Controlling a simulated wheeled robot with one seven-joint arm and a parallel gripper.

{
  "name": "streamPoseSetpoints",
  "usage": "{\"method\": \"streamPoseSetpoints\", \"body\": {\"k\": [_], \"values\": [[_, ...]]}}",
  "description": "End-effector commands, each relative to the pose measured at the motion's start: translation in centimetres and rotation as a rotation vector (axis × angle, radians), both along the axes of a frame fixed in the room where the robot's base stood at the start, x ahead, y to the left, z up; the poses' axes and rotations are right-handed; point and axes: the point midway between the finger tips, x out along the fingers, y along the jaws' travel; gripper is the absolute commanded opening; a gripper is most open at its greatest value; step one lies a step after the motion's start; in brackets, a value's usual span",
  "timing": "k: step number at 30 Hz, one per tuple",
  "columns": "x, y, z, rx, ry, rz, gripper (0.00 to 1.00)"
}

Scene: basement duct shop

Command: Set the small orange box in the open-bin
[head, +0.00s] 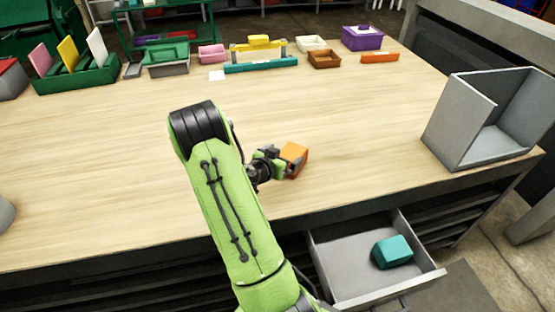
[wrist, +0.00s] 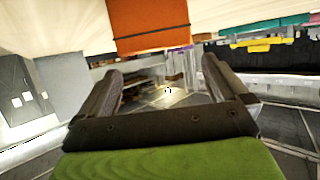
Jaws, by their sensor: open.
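The small orange box (head: 295,153) shows in the head view just right of my gripper (head: 278,163), over the near-middle of the wooden worktop. In the wrist view the orange box (wrist: 148,22) is at the top, beyond the fingertips and crossed by a thin dark line. My gripper (wrist: 160,75) is open, with nothing between its spread fingers. Part of the box is hidden by the gripper in the head view. The open-bin (head: 466,122), a grey open-fronted box, stands at the right end of the worktop. It looks empty.
An open drawer (head: 348,285) below the front edge holds a teal block (head: 392,252). The worktop between box and bin is clear.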

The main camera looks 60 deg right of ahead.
Motion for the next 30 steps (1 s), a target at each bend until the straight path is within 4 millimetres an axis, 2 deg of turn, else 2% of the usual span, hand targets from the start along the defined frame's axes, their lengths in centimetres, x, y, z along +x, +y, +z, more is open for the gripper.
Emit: {"method": "streamPoseSetpoints", "body": {"k": [1,3,6,16,19,23,26,29,30], "values": [[0.2,1.3,0.4,0.001,0.002,0.005,1.00],[0.1,2.8,1.1,-0.001,0.000,0.004,1.00],[0.1,4.2,1.7,0.001,0.000,0.002,1.00],[0.1,5.3,2.4,0.010,-0.004,-0.003,1.00],[0.4,6.9,3.9,0.074,-0.012,-0.004,1.00],[1.2,12.0,6.3,0.262,0.008,0.075,1.00],[1.8,17.4,8.2,0.426,0.053,0.234,1.00],[1.7,23.7,10.5,0.564,0.126,0.486,1.00],[1.3,26.4,11.6,0.603,0.164,0.610,1.00]]}}
